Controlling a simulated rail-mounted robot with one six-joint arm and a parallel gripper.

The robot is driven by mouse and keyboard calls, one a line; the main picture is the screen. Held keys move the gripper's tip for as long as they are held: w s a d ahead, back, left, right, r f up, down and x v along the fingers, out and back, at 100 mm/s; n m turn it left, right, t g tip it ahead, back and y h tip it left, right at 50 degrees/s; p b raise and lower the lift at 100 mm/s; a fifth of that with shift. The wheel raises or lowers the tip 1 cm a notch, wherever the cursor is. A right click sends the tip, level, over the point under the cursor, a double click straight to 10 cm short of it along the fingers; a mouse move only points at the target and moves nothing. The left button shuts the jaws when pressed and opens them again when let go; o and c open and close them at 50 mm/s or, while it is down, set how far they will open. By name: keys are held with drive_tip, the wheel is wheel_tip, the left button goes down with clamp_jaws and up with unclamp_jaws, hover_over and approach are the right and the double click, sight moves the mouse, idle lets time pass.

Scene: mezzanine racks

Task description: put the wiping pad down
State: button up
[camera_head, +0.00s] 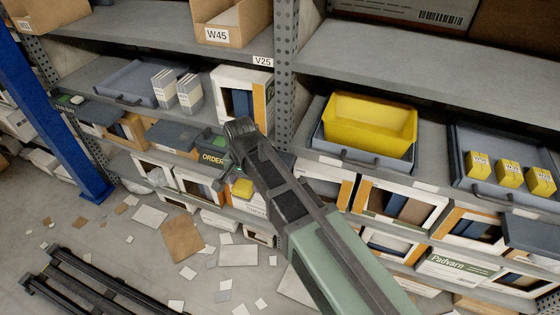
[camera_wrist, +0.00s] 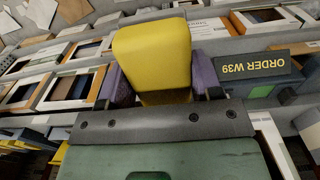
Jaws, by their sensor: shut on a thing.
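The wiping pad is a yellow block that fills the middle of the wrist view (camera_wrist: 152,50). My gripper (camera_wrist: 163,85) is shut on it, with a purple fingertip at each side. In the head view the pad (camera_head: 242,187) shows as a small yellow patch just below the end of my arm. My gripper (camera_head: 232,178) there is in front of the lower shelves, and my arm hides part of it. I cannot tell whether the pad touches a shelf.
A dark box marked ORDER W39 (camera_wrist: 242,70) is close beside the pad. A yellow bin (camera_head: 370,125) sits in a grey tray on the right shelf. A grey tray (camera_head: 125,82) and two white boxes (camera_head: 177,90) stand on the left shelf. Papers (camera_head: 182,240) litter the floor.

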drive_tip(key=w+d+f+b, duration=0.1)
drive_tip(key=w+d, duration=0.1)
drive_tip(key=w, duration=0.3)
drive_tip(key=w+d, duration=0.2)
drive_tip(key=w, duration=0.4)
drive_tip(key=w+d+f+b, duration=0.1)
drive_tip(key=w+d, duration=0.1)
drive_tip(key=w, duration=0.4)
drive_tip(key=shift+w+d+f+b, duration=0.25)
drive_tip(key=shift+d+f+b, duration=0.05)
drive_tip(key=shift+d+b, duration=0.1)
wheel_tip(320, 180, down, 5)
drive_tip(key=b, duration=0.4)
drive_tip(key=shift+w+b, duration=0.1)
drive_tip(key=shift+b, duration=0.3)
drive_tip(key=shift+r, duration=0.3)
drive_tip(key=shift+f, duration=0.2)
drive_tip(key=o, duration=0.9)
drive_tip(key=shift+r, duration=0.15)
wheel_tip(320, 180, up, 12)
drive_tip(key=p, duration=1.2)
drive_tip(key=shift+p, duration=0.3)
